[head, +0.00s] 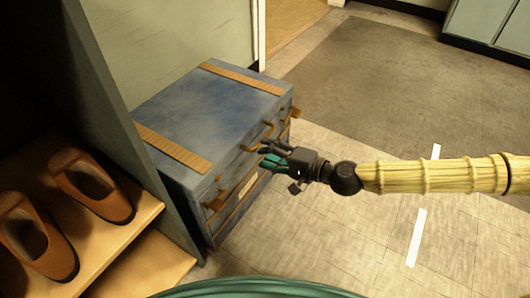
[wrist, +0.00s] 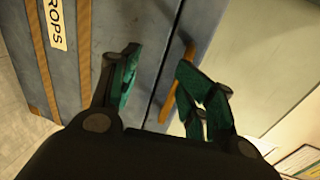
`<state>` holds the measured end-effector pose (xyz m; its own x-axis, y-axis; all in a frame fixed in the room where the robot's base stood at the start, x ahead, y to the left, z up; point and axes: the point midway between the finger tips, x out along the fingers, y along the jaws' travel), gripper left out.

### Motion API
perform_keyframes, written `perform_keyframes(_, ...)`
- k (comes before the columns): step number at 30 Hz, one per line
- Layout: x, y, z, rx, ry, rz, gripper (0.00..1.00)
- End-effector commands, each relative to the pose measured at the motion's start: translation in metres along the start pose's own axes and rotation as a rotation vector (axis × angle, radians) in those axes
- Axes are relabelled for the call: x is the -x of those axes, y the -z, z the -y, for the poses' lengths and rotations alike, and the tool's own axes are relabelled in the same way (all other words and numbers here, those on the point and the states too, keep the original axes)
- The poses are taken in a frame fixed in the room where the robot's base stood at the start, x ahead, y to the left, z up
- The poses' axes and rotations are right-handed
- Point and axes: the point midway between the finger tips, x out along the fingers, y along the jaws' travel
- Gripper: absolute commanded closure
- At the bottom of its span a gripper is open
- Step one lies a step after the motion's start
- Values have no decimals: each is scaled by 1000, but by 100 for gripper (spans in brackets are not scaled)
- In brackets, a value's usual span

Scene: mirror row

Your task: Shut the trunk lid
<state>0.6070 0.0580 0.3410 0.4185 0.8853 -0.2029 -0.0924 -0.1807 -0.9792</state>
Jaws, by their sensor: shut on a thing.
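The blue trunk (head: 235,192) stands against the wall at left centre in the head view. Its lid (head: 215,100), with two tan straps, lies down or nearly so over the body; I cannot tell if it is fully closed. My gripper (head: 268,154) is at the trunk's front, by a brown handle (head: 257,138) near the lid's edge. A dark seam runs along the trunk front there. The fingers hide part of the handle.
A shelf (head: 120,235) with brown shoes (head: 90,185) stands at the left, close to the trunk. Open tiled floor (head: 340,220) lies right of the trunk. A darker mat (head: 380,80) and pale cabinets (head: 490,22) are farther back.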

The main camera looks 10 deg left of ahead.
Motion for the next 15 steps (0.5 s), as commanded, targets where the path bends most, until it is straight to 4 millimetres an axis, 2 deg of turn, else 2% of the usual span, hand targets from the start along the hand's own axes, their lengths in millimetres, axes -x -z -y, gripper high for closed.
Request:
perform_keyframes(1,8,2,-7,-6,-7,-4,68)
perform_keyframes(15,63,-2,1,2,2,0,68)
